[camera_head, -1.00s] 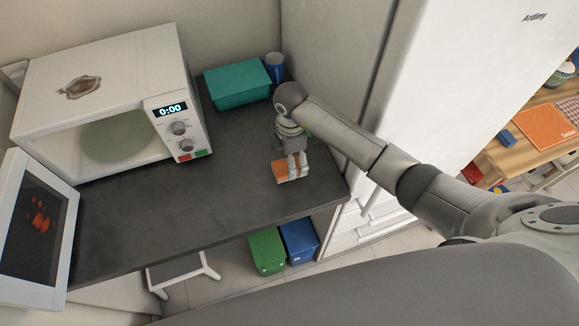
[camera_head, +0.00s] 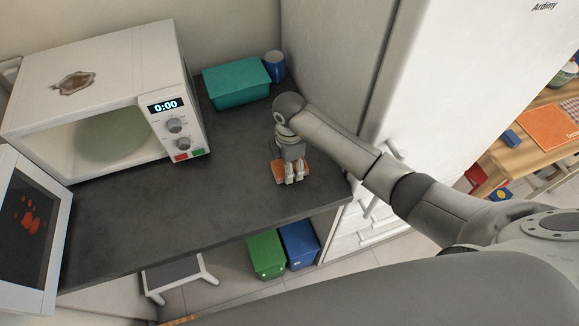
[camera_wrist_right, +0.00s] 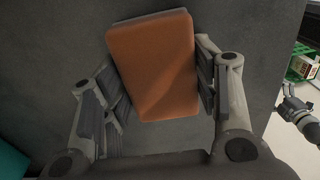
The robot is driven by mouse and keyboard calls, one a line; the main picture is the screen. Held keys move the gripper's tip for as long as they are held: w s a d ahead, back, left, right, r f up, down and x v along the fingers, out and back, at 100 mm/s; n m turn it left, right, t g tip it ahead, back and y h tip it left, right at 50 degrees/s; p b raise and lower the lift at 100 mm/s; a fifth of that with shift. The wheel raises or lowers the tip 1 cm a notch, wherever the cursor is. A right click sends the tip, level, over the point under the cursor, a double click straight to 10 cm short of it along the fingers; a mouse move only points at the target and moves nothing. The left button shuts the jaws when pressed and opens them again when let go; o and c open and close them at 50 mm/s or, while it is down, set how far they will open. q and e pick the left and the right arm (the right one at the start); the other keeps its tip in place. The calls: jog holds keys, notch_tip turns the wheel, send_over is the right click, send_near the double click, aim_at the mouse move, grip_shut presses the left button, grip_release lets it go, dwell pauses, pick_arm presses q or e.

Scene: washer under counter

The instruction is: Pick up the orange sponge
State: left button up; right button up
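The orange sponge (camera_head: 279,172) lies flat on the dark countertop, near its front right part. My right gripper (camera_head: 292,181) is down over it, and the fingers hide part of it in the head view. In the right wrist view the sponge (camera_wrist_right: 153,65) lies between the two spread fingers (camera_wrist_right: 162,85), slightly turned against them. The pads are close to its two long sides; I cannot tell whether they touch. A grey jointed part at the right edge of the wrist view looks like my left gripper (camera_wrist_right: 296,110); its finger state is unclear. The head view does not show it.
A microwave (camera_head: 100,60) with its door open stands left on the counter. A teal box (camera_head: 236,83) and a blue cup (camera_head: 274,66) stand behind the gripper. Green (camera_head: 266,254) and blue (camera_head: 299,244) bins stand below.

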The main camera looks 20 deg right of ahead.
jog(key=shift+c, duration=1)
jog(key=shift+r, duration=0.15)
jog(key=shift+w+r+b, duration=0.1)
jog(key=shift+r+b, duration=0.4)
jog(key=shift+b, duration=0.15)
jog(key=shift+r+b, duration=0.6)
jog(key=s+r, duration=0.1)
jog(key=r, duration=0.1)
jog(key=s+d+r+b, duration=0.1)
jog(key=s+r, duration=0.3)
jog(key=shift+d+r, duration=0.25)
jog(key=shift+d, duration=0.1)
jog(key=shift+s+d+r+b, duration=0.1)
jog(key=shift+s+d+r, duration=0.45)
jog(key=shift+s, duration=0.85)
jog(key=shift+s+d+r+b, duration=0.15)
jog(key=shift+s+d+r, duration=0.25)
jog(key=shift+s+r, duration=0.75)
jog(key=shift+s+d+r+b, duration=0.1)
jog(key=shift+s+d+r, duration=0.3)
jog(key=shift+s, duration=1.3)
jog(key=shift+f, duration=0.1)
